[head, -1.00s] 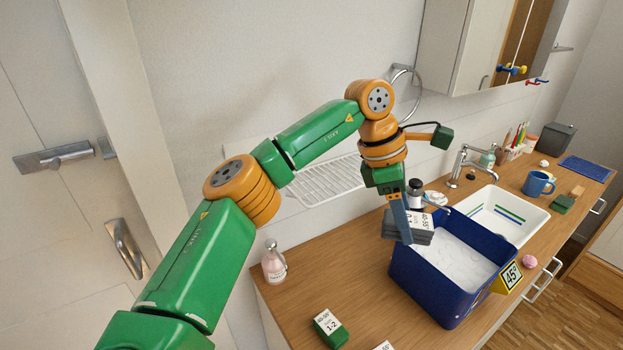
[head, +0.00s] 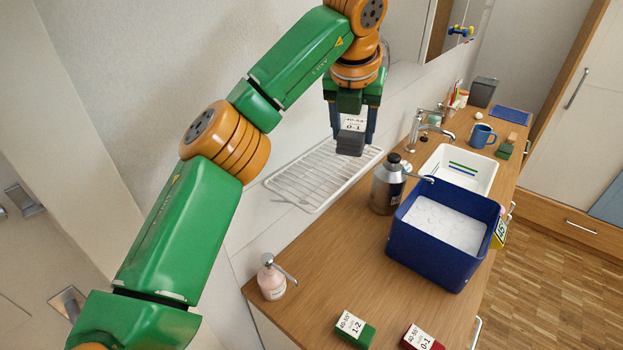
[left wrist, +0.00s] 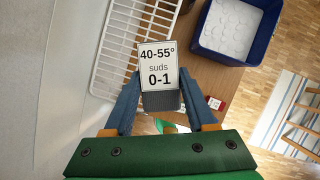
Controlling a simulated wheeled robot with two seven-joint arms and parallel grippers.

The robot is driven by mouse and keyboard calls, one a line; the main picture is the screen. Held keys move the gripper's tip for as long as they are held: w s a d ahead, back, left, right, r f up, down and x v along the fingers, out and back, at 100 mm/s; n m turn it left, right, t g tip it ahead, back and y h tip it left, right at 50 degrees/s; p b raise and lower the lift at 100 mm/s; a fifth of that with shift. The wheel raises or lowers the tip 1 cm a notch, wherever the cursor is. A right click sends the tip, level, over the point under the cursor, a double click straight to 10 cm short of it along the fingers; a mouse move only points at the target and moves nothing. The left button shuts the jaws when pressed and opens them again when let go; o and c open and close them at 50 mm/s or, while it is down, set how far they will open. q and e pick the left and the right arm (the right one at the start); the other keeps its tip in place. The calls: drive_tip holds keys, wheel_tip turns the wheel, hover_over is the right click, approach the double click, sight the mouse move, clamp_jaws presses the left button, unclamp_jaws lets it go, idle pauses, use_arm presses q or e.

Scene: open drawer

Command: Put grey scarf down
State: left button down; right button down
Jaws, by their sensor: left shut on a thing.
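The grey scarf (head: 350,144) is a small folded dark grey block with a white label reading 40-55° and 0-1. My left gripper (head: 351,128) is shut on it and holds it in the air, over or near the white wire drying rack (head: 310,181). In the left wrist view the scarf (left wrist: 161,101) sits between the blue fingertips (left wrist: 160,98), label facing the camera, with the rack (left wrist: 112,50) beyond it at upper left. How high it hangs above the rack is hard to tell. My right gripper is in neither view.
A blue tub (head: 433,267) of white suds stands on the wooden counter (head: 330,275). A dark bottle (head: 387,188) stands between tub and rack. A sink (head: 484,158) is behind the tub.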

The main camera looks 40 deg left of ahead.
use_arm(q)
hover_over(311, 178)
drive_tip(key=s, duration=0.1)
drive_tip(key=f, duration=0.6)
drive_tip(key=shift+s+d+f, duration=0.15)
drive_tip(key=shift+s+f, duration=0.05)
wheel_tip(311, 178, down, 3)
drive_tip(key=shift+d+f+p, duration=0.15)
drive_tip(key=shift+p, duration=0.85)
drive_tip(key=shift+f, duration=0.25)
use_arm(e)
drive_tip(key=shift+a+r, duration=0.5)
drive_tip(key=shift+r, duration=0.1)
use_arm(q)
drive_tip(key=shift+c, duration=1.1)
unclamp_jaws()
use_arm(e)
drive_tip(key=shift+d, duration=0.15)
